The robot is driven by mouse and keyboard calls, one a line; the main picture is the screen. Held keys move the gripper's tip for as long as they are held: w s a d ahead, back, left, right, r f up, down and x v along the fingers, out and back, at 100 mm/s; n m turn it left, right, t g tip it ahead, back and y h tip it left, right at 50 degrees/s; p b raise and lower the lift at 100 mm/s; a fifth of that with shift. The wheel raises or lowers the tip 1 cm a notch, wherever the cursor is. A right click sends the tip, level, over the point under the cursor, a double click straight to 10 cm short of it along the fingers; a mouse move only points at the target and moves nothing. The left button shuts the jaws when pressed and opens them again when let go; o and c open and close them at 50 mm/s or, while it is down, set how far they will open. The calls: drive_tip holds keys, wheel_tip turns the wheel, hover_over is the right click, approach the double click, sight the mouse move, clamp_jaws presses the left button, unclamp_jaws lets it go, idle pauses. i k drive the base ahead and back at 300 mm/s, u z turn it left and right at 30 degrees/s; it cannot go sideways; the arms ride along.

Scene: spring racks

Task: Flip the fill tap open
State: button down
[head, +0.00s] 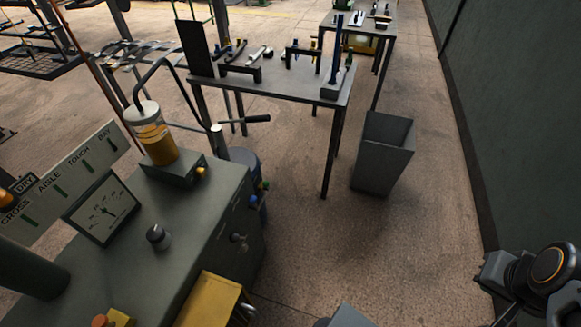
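No part is labelled as the fill tap, and I cannot tell for certain which one it is. A clear jar (152,132) of amber liquid, with a pale lid and a curved dark pipe, stands on a grey base at the cabinet's back edge. A small yellow knob (201,171) sits on the front of that base. A small lever-like fitting (238,237) is on the cabinet's side face. A post beside the jar carries a dark handle (255,119) pointing right. Part of my arm shows at the lower right, far from these; my gripper's fingertips are not in view.
The grey cabinet (150,270) holds a dial gauge (104,209), a black knob (158,236) and a labelled sign panel (70,175). A yellow box (208,300) is at its front. A tool table (290,85) and grey bin (383,152) stand beyond. Floor before the wall is clear.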

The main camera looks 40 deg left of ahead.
sight(266, 184)
drive_tip(key=i, duration=1.1)
drive_tip(key=u, duration=3.35)
drive_tip(key=i, duration=0.5)
